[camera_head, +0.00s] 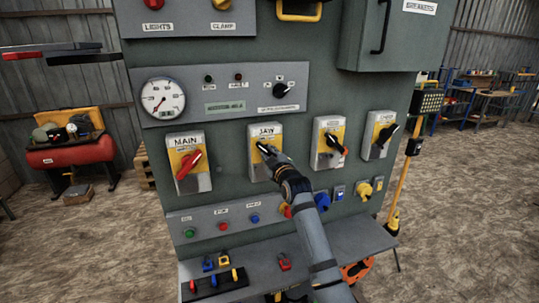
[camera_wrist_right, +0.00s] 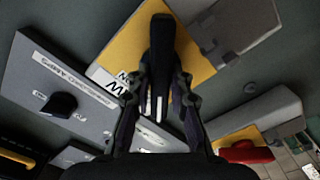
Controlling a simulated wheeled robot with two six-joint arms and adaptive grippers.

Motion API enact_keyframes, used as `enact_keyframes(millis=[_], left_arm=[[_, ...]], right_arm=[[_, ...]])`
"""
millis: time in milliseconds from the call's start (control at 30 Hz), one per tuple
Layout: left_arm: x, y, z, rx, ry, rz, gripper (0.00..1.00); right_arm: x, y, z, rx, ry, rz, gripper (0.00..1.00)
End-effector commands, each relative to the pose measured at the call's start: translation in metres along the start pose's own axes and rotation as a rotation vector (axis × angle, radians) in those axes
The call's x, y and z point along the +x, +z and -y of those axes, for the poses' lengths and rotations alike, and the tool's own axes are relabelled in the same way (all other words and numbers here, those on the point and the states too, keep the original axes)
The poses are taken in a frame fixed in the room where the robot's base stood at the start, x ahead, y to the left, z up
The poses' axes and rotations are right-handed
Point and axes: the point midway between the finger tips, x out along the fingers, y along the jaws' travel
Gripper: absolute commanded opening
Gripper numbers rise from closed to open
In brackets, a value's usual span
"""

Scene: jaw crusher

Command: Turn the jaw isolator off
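The jaw isolator (camera_head: 259,170) is a grey box with a yellow plate and a JAW label, second from left in the panel's row. In the right wrist view its yellow plate (camera_wrist_right: 197,50) and black handle (camera_wrist_right: 161,40) are close up. My right gripper (camera_head: 272,154) is at the handle and covers part of it in the head view. In the right wrist view its two fingers (camera_wrist_right: 162,80) lie on either side of the handle, close against it. Whether they press on it is hard to tell. My left gripper is not in view.
The main isolator (camera_head: 188,162) with a red handle stands left of the jaw isolator. Two similar isolators (camera_head: 328,142) (camera_head: 380,134) stand to its right. Above is a grey panel with a gauge (camera_head: 162,98) and a black knob (camera_head: 281,90). Below, a shelf (camera_head: 345,241) projects, holding padlocks.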

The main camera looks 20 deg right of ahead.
Motion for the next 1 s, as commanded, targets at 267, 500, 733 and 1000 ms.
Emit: enact_keyframes(millis=[267, 500, 733, 1000], left_arm=[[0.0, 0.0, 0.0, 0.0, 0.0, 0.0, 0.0], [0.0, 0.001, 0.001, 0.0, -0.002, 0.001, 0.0], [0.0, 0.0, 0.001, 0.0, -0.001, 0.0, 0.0], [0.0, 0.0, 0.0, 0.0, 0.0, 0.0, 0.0]], right_arm=[[0.0, 0.0, 0.0, 0.001, 0.0, 0.0, 0.41], [-0.005, 0.001, 0.001, 0.001, -0.001, 0.001, 0.41], [-0.051, 0.001, 0.001, 0.001, 0.0, 0.0, 0.41], [-0.107, 0.001, 0.001, 0.001, -0.001, 0.001, 0.41]])
